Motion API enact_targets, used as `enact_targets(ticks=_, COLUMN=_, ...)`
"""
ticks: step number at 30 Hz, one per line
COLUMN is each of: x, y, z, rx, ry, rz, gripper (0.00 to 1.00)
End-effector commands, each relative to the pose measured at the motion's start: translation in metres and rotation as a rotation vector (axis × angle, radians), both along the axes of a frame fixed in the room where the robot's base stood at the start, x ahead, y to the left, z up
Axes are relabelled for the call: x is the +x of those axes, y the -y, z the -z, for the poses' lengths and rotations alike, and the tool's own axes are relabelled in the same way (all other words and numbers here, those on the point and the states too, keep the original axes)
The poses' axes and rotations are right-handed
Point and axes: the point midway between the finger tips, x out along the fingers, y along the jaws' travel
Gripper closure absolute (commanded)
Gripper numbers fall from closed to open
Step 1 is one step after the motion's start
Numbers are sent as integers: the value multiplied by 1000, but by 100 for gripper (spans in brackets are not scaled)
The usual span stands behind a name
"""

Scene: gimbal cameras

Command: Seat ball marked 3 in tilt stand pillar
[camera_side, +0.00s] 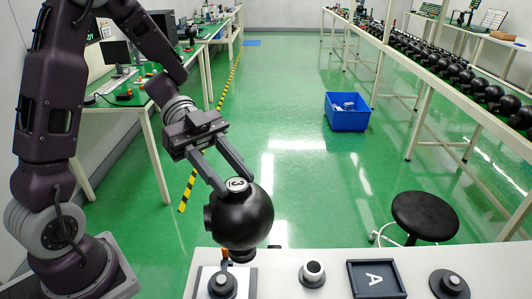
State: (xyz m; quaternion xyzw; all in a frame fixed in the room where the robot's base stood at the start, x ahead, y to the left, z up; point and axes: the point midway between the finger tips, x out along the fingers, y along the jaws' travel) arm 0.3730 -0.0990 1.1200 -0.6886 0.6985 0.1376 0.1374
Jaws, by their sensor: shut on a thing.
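The ball marked 3 (240,217) is a large black gimbal camera ball with a white round label "3" on top and short stubs at its left and underside. My gripper (235,183) comes down from the upper left with its two fingers shut on the ball near the label. The ball hangs over the back left edge of the white table. Below it, a dark round post (222,284) stands on a pale plate with an orange part behind it, partly hidden by the ball. I cannot tell for sure whether this is the tilt stand pillar, or whether the ball touches it.
On the white table (498,268) stand a black round holder with a white top (313,272), a black tray marked A (359,291), and a black round base (449,284) at the right. A black stool (425,214) stands behind the table. A blue bin (346,118) is on the floor.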

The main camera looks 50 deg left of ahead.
Motion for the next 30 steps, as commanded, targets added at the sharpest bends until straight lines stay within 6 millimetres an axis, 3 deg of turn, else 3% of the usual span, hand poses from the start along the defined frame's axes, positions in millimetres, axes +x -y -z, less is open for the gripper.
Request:
enact_targets(ticks=3, x=-22, y=-8, z=1, rx=0, ry=0, rz=90, gripper=100)
enact_targets(ticks=9, x=-42, y=-17, z=0, rx=-2, ry=1, rz=175, gripper=100)
enact_targets(ticks=21, x=-44, y=-20, z=0, rx=1, ry=-1, rz=183, gripper=100)
enact_targets(ticks=30, x=-44, y=-20, z=31, rx=0, ry=-4, rz=183, gripper=100)
